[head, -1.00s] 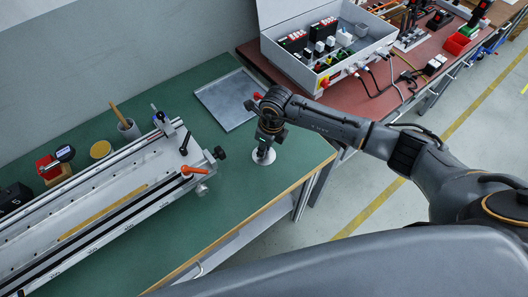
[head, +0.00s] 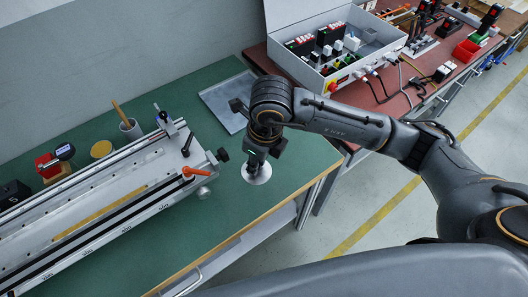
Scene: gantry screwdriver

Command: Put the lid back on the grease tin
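The grease tin (head: 101,149) is a small round tin with a yellowish top. It stands at the back left of the green bench, behind the long metal rail. The lid (head: 257,175) is a pale round disc under my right gripper (head: 256,163), right of the rail's end. The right gripper points down and appears shut on the lid; its fingertips are partly hidden by the wrist. I cannot tell the exact gap between the lid and the bench. My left gripper is not in view.
The long rail (head: 110,195) with an orange lever (head: 195,171) lies between the lid and the tin. A cup with a stick (head: 129,128) and a red device (head: 48,165) flank the tin. A flat grey tray (head: 226,100) lies behind the gripper. Bare bench lies front right.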

